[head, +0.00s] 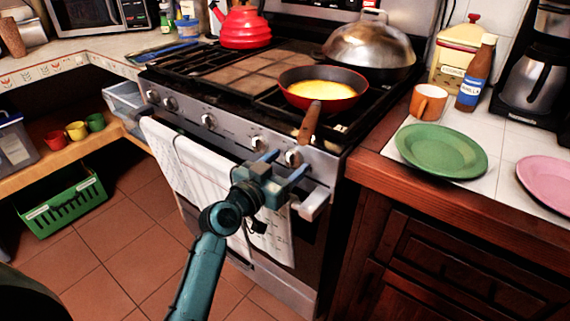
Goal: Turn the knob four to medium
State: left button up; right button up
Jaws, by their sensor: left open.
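The stove (330,165) has a row of knobs along its front panel. The rightmost knob (293,157) sits below the pan's handle, and another knob (258,143) is just left of it. Two more knobs show further left, including one near the middle (208,121) and one near the left end (169,103). I see no numbers or setting marks, so knob settings cannot be read. My left gripper (290,161) is open, its two fingers pointing at the panel on either side of the rightmost knob. Contact cannot be told. My right gripper is not in view.
A red pan (323,97) with yellow food sits on the front right burner, its wooden handle (309,122) jutting over the panel just above my gripper. Towels (185,165) hang on the oven handle (313,205). A green plate (441,150) lies on the right counter.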

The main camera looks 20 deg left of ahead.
pick_arm(q)
jog(key=shift+c, duration=0.3)
jog(key=c, duration=0.9)
